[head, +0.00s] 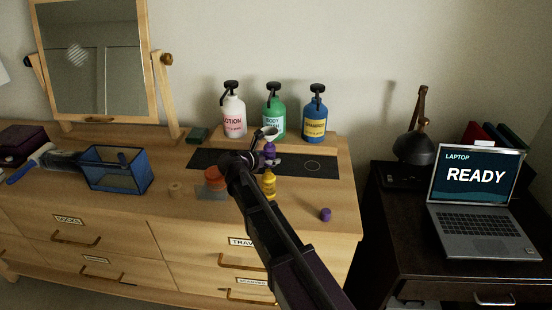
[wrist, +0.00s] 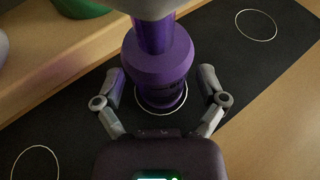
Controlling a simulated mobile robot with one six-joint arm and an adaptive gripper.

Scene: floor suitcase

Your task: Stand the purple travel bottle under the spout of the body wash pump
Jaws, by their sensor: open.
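The purple travel bottle (head: 269,150) stands upright on the dark mat (head: 212,158), in front of the green body wash pump (head: 273,115). In the wrist view the bottle (wrist: 158,70) has its base at a thin white ring on the mat. A grey funnel-like piece (head: 267,134) sits at its top; it fills the top edge of the wrist view (wrist: 145,6). My gripper (wrist: 160,78) is open, with one finger on each side of the bottle's lower body and apparent gaps. The spout's exact position over the bottle is hard to tell.
White lotion (head: 233,117) and blue (head: 314,120) pumps flank the green one on a wooden ledge. A yellow bottle (head: 269,185), an orange item (head: 214,178) and a purple cap (head: 325,214) are nearby. A blue bin (head: 118,170) stands left.

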